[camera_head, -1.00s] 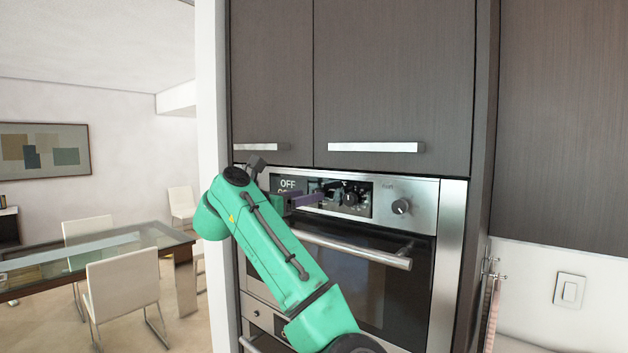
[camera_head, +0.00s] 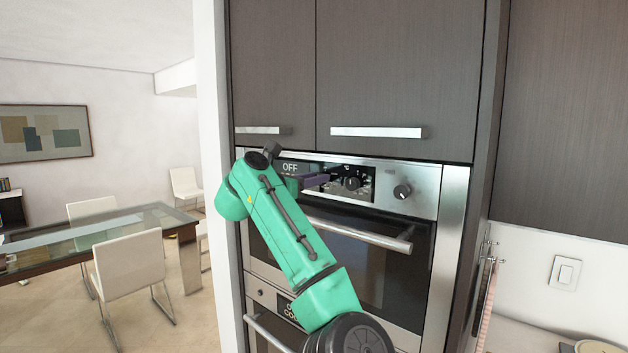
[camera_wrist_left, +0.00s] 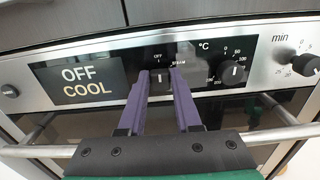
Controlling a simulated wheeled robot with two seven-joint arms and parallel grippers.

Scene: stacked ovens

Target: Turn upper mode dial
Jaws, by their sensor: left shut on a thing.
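The upper mode dial (camera_wrist_left: 160,82) is a small black knob in the left wrist view, between the OFF/COOL display and the °C dial. Its pale pointer mark faces roughly up. My left gripper (camera_wrist_left: 160,74) has its two purple fingers on either side of the dial, shut on it. In the head view my left gripper (camera_head: 324,181) is at the upper oven's panel (camera_head: 424,188), left of the °C dial (camera_head: 352,184), and its fingers hide most of the mode dial there. My right gripper is not in view.
The min dial (camera_head: 402,191) is farther right on the panel. The upper oven's handle bar (camera_head: 362,235) juts out below. Cabinet handles (camera_head: 378,132) are above. A lower oven is partly hidden behind my arm. A glass table (camera_head: 100,236) and chairs stand at left.

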